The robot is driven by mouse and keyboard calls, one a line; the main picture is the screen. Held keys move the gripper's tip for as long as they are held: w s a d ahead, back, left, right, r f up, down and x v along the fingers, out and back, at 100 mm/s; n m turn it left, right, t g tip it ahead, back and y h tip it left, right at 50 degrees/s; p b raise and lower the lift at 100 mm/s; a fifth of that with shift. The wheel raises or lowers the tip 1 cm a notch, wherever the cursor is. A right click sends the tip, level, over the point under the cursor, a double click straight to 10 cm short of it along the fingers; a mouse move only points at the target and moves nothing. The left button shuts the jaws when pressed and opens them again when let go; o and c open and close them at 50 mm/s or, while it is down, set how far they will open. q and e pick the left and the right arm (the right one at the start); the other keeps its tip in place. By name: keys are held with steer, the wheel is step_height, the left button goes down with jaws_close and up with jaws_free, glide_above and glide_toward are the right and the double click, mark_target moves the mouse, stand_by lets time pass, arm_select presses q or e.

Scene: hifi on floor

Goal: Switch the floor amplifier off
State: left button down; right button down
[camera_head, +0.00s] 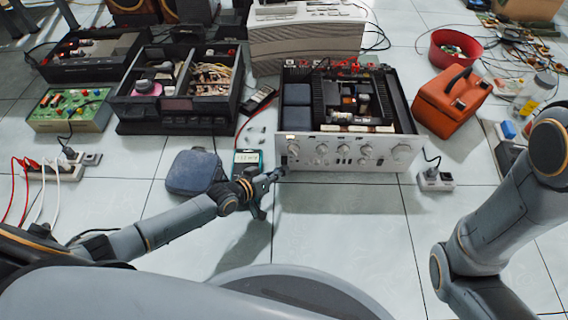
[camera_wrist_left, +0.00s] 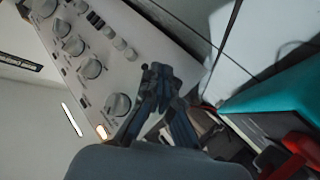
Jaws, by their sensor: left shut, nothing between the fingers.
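The floor amplifier (camera_head: 350,160) stands on the tiles with its top open and its silver front panel facing me. The panel carries a row of round knobs, and a small lit spot (camera_head: 290,136) shows near its left end. My left gripper (camera_head: 279,174) is shut and empty at the panel's lower left corner. In the left wrist view the shut fingertips (camera_wrist_left: 158,72) are close to the panel (camera_wrist_left: 130,65), beside the end knob (camera_wrist_left: 118,104) and near a glowing spot (camera_wrist_left: 102,131). I cannot tell whether they touch. The fingers hide part of the panel's end. My right gripper is out of view.
A teal-edged meter (camera_head: 247,158) and a dark blue pad (camera_head: 193,172) lie left of the amplifier. An orange case (camera_head: 452,100) and a power strip (camera_head: 436,181) are to its right. The floor in front (camera_head: 340,215) is clear.

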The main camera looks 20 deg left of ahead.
arm_select(q)
steer(key=shift+w, duration=0.3)
steer(key=shift+s, duration=0.1)
stand_by(0.5)
steer(key=shift+s+d+p, duration=0.15)
steer(key=shift+s+p, duration=0.3)
steer(key=shift+s, duration=0.15)
steer(key=s+p, duration=0.2)
steer(key=shift+s+d+r+p, duration=0.4)
steer(key=shift+s+d+p, duration=0.25)
steer(key=shift+s+p, duration=0.4)
steer(key=shift+s, duration=0.35)
steer(key=shift+f, duration=0.1)
